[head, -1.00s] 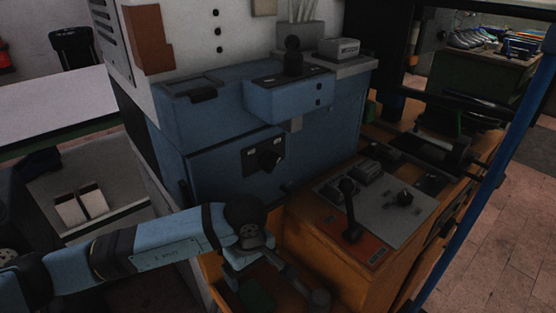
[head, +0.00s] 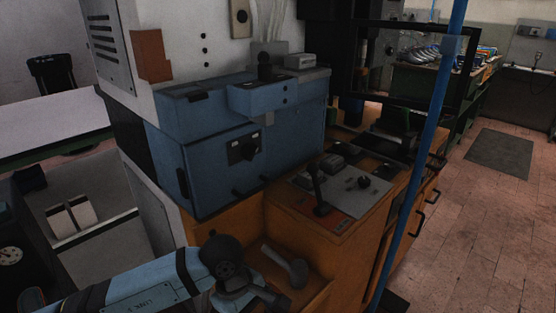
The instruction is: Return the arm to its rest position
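My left arm comes in from the lower left. Its gripper (head: 262,297) is at the bottom edge of the head view, by the orange shelf at the front of the machine. The fingers are dark and partly cut off, so I cannot tell whether they are open or shut. A grey hammer-like tool (head: 288,266) lies on the orange shelf (head: 318,290), just beyond the gripper, and appears apart from it. My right gripper is not in view.
A blue cabinet (head: 225,170) stands behind the arm. An orange console with a black lever (head: 318,190) is to the right, beside a blue post (head: 425,150). A grey bin (head: 90,255) is at left. Tiled floor (head: 480,240) is clear at right.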

